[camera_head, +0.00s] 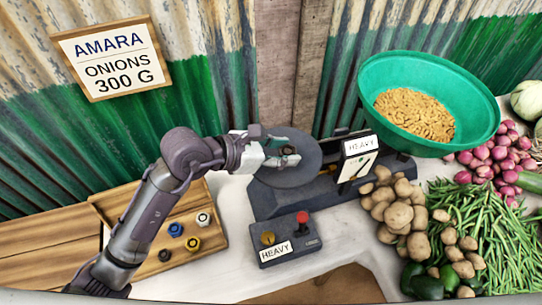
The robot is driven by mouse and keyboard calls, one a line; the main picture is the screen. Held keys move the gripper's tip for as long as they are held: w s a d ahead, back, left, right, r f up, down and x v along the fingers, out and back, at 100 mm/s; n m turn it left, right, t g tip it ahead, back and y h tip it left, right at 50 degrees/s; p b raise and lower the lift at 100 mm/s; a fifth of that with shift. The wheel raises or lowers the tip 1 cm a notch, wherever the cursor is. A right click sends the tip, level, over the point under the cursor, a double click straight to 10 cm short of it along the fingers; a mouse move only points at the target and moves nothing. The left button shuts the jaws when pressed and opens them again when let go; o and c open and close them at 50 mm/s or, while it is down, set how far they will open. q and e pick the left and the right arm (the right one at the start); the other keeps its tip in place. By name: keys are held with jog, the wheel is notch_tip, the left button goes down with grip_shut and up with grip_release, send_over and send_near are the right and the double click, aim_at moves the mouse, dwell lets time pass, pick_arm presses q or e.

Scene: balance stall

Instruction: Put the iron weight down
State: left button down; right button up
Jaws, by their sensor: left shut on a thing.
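My left gripper (284,154) reaches in from the left and is shut on the small dark iron weight (289,150), which is partly hidden between the fingers. Gripper and weight are over the round grey pan (303,174) on the left side of the balance (277,203). I cannot tell whether the weight touches the pan. My right gripper is not in view.
A green bowl (389,117) of brown pieces sits on the balance's right side. A control box (283,252) with red and yellow knobs stands in front. A wooden tray (213,243) holds several small weights. Potatoes (398,215), green beans (490,225) and onions (492,155) crowd the right.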

aim_at(271, 169)
pick_arm(q)
jog(key=shift+w+a+f, duration=0.4)
jog(key=shift+a+f, duration=0.05)
jog(key=shift+a, duration=0.2)
jog(key=shift+w+a+f, duration=0.35)
jog(key=shift+a+f, duration=0.1)
jog(key=shift+a, duration=0.15)
notch_tip(271, 169, down, 3)
jog(key=shift+f+p, duration=0.1)
jog(key=shift+p, duration=0.55)
jog(key=shift+f, duration=0.4)
jog(key=shift+f, duration=0.15)
